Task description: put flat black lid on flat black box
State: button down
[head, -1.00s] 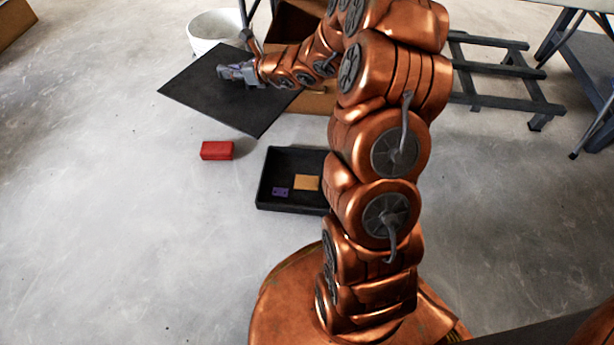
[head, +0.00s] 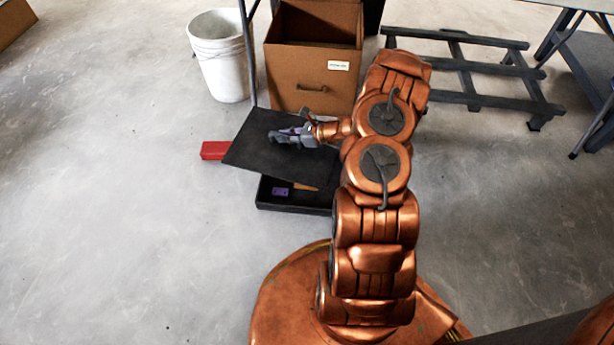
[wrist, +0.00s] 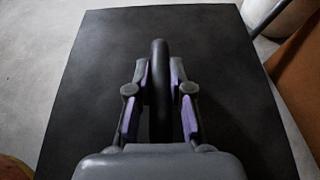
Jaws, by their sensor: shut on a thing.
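The flat black lid (head: 262,160) hangs from my gripper (head: 283,137), roughly level and a little tilted, above the far part of the flat black box (head: 300,206). In the wrist view the lid (wrist: 90,70) fills most of the picture, and my gripper (wrist: 159,85) is shut on its upright black handle (wrist: 159,55). The open box stands on the floor, with its near edge and near left corner showing. Inside it a purple block (head: 280,191) and part of a tan block (head: 305,187) show. The rest of the box is hidden by the lid and my arm.
A red block (head: 213,150) lies on the floor left of the lid. Behind stand a white bucket (head: 222,70) and a brown drawer cabinet (head: 305,80). A dark slatted rack (head: 470,72) is at the back right. The floor at left is clear.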

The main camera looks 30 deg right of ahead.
jog(key=s+a+f+n+g+y, duration=0.1)
jog(key=s+f+n+g+y, duration=0.1)
jog(key=s+f, duration=1.4)
jog(key=shift+t, duration=0.3)
jog(key=shift+w+d+f+b, duration=0.7)
jog(key=shift+w+d+b, duration=0.5)
jog(key=shift+w, duration=0.9)
jog(key=shift+w+d+f+b, duration=0.7)
jog(key=shift+w+d+b, duration=0.5)
jog(key=shift+w, duration=0.9)
jog(key=shift+w+d+f+b, duration=0.7)
jog(key=shift+w+d+b, duration=0.5)
jog(key=shift+w, duration=0.9)
jog(key=shift+f, duration=0.1)
jog(key=c, duration=1.1)
grip_release()
jog(key=shift+o, duration=0.2)
